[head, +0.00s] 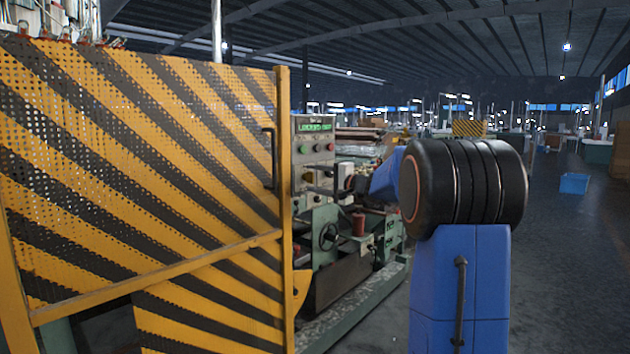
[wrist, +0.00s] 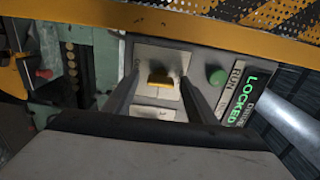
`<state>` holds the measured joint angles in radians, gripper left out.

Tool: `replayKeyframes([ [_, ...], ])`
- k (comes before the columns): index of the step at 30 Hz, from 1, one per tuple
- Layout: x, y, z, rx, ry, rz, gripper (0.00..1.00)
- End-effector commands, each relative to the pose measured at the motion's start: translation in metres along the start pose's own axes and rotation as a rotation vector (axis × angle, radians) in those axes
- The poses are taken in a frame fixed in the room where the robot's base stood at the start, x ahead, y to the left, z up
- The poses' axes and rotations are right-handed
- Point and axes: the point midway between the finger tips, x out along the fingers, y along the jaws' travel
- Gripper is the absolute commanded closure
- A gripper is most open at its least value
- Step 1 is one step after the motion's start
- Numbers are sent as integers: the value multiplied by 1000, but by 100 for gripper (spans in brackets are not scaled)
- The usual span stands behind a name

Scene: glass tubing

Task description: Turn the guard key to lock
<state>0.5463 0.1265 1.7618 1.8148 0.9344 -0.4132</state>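The control box (head: 312,150) stands just right of the striped guard in the head view. Its display (head: 315,127) is lit green, and in the wrist view the display (wrist: 247,97) reads LOCKED. A yellow key (wrist: 161,81) sits on a pale plate (wrist: 152,58) on the panel. My gripper (wrist: 160,78) has its two fingers apart, one on each side of the key, with gaps visible. I cannot tell how far the tips reach past the key. In the head view my gripper (head: 322,188) is small at the panel's lower part.
The yellow-and-black perforated guard (head: 150,170) fills the left, with a dark handle (head: 269,157) near its right edge. A green button (wrist: 217,77) is beside the key plate. The green machine (head: 345,235) extends below the box. Open floor (head: 570,260) lies right, with a blue crate (head: 574,183).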

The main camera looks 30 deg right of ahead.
Motion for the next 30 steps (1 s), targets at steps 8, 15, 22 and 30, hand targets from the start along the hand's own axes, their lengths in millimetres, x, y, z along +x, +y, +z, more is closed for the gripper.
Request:
replayKeyframes([
  [8, -14, -1, 0, 0, 2, -1, 48],
  [15, -58, -1, -1, -1, 4, -1, 48],
  [22, -104, 0, -1, 0, 4, 0, 48],
  [30, -151, 0, 0, -1, 2, 0, 48],
])
